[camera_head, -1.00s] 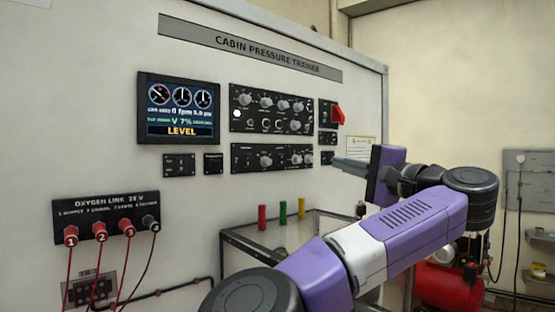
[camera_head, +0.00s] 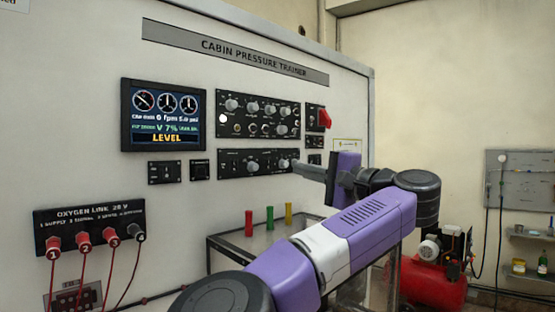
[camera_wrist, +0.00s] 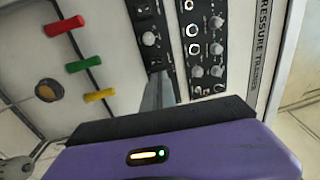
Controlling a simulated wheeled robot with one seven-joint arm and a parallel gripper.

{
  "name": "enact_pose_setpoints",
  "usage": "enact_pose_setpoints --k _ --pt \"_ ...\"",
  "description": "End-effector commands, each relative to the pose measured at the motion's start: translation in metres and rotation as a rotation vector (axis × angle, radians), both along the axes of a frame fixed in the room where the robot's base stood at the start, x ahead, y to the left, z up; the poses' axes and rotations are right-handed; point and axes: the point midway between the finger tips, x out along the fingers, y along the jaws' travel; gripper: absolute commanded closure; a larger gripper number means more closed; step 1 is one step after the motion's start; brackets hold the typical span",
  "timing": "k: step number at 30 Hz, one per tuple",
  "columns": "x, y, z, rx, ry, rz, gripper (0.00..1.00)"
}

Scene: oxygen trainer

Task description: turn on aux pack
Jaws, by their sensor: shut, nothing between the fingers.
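The cabin pressure trainer wall carries a lower black knob panel (camera_head: 232,164) below a larger upper panel (camera_head: 250,104). The labels are too small to read, so I cannot tell which control is the aux pack. My gripper (camera_head: 302,169) is shut and empty, its grey fingers pointing left at the right end of the lower panel, by the rightmost knob (camera_head: 283,164). Touching or apart is unclear. In the wrist view the fingers (camera_wrist: 158,92) cover one end of the lower panel (camera_wrist: 143,15), with a round knob (camera_wrist: 149,39) just beyond the tips.
A red guarded switch (camera_head: 324,118) and small modules sit right of the upper panel. A screen (camera_head: 163,116) reads LEVEL. Red, green and yellow cylinders (camera_head: 268,219) stand on a table below. Oxygen link plugs with cables (camera_head: 84,242) are lower left. A red compressor (camera_head: 435,285) stands behind my arm.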

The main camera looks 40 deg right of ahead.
Motion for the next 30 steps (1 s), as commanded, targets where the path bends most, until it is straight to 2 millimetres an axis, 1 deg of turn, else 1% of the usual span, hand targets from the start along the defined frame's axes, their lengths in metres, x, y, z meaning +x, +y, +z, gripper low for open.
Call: enact_pose_setpoints --k 1,6,9,13,19,30 --pt "0.011 0.002 0.006 0.001 0.000 0.005 1.00" --pt "0.044 0.003 0.010 0.000 -0.001 0.005 1.00" --pt "0.061 0.003 0.013 0.002 -0.001 0.003 1.00" --pt "0.077 0.003 0.013 0.001 0.000 0.002 1.00" --pt "0.089 0.003 0.012 0.000 -0.001 -0.001 1.00" --pt "0.090 0.003 0.011 -0.001 -0.001 -0.001 1.00"
